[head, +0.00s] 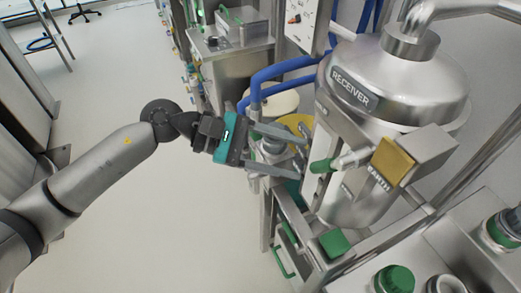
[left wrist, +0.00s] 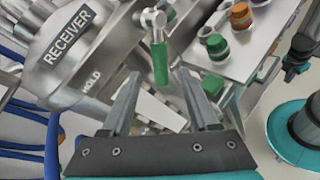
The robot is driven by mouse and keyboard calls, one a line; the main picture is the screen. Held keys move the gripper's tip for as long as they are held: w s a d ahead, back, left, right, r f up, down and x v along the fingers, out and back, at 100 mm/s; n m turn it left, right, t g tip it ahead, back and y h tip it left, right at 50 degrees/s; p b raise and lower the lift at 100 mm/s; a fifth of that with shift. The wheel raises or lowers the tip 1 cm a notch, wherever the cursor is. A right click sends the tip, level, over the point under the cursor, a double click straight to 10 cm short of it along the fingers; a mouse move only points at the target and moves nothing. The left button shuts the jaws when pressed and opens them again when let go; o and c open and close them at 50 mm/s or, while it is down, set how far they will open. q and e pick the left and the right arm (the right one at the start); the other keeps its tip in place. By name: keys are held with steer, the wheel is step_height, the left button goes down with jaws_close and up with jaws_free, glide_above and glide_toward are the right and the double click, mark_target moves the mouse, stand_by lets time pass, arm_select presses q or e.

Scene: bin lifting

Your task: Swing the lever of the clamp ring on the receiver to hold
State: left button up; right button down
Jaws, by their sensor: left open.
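The receiver (head: 395,85) is a shiny steel vessel with a domed top and a RECEIVER plate; it also fills the upper left of the left wrist view (left wrist: 70,60). On its front, the lever with a green grip (head: 321,165) points left toward my left gripper (head: 300,155). In the left wrist view the green grip (left wrist: 160,65) lies between the open fingertips, with a metal pivot above it. Whether the fingers touch it I cannot tell. A HOLD mark (left wrist: 92,80) shows left of the lever. The clamp ring cannot be clearly made out.
A yellow block (head: 393,160) sits on a steel bracket right of the lever. Blue hoses (head: 285,70) run behind my gripper. A bench with green-capped fittings (head: 395,279) stands at the lower right.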

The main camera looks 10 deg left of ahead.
arm_select(q)
steer(key=b+v, duration=0.1)
steer(key=v, duration=0.4)
stand_by(0.3)
